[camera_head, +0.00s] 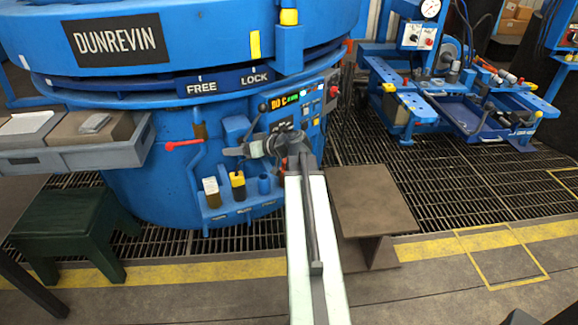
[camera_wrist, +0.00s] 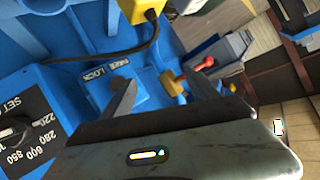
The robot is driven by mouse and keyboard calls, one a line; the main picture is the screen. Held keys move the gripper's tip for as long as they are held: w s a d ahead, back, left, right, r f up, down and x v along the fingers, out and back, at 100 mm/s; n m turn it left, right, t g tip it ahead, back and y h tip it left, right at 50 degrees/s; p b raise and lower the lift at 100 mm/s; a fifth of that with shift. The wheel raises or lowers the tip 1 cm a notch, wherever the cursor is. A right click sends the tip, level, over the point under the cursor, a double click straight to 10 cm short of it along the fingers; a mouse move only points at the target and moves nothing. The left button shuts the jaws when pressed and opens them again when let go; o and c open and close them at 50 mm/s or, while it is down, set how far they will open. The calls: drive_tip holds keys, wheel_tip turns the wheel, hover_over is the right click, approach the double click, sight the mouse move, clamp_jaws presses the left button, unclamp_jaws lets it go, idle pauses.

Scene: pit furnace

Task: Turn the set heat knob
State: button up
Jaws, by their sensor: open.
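The set heat knob (camera_wrist: 14,131) is at the left edge of the wrist view, on a black dial plate (camera_wrist: 38,108) with white numbers. Part of the plate is cut off. In the head view, the control panel (camera_head: 307,105) is on the front of the blue furnace, and my arm hides part of it; I cannot make out the knob there. My gripper (camera_head: 236,145) is in front of the panel, pointing left. In the wrist view, my gripper (camera_wrist: 161,78) has its fingers spread with nothing held between them. The knob is outside the fingers, to their left.
A red-handled lever (camera_head: 183,145) sticks out of the furnace at left. A shelf with yellow and black tools (camera_head: 238,185) is below my gripper. A brown stand (camera_head: 375,200) is right of my arm. A blue workbench (camera_head: 440,105) stands at back right.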

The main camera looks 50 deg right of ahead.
drive_tip(key=s+d+f+m+t+h+b, duration=0.1)
drive_tip(key=s+d+f+t+h+b, duration=0.15)
drive_tip(key=d, duration=0.45)
drive_tip(key=s+d+f+m+t+h+b, duration=0.1)
drive_tip(key=s+d+h+b, duration=0.1)
drive_tip(key=s+d+b, duration=0.35)
drive_tip(key=s+d+f+m+t+h+b, duration=0.1)
drive_tip(key=d+h+b, duration=0.1)
drive_tip(key=d, duration=0.7)
drive_tip(key=w, duration=0.7)
drive_tip(key=shift+w+d+f, duration=0.15)
drive_tip(key=shift+d+f, duration=0.05)
drive_tip(key=shift+d, duration=0.2)
drive_tip(key=c, duration=1.4)
drive_tip(key=shift+o, duration=0.2)
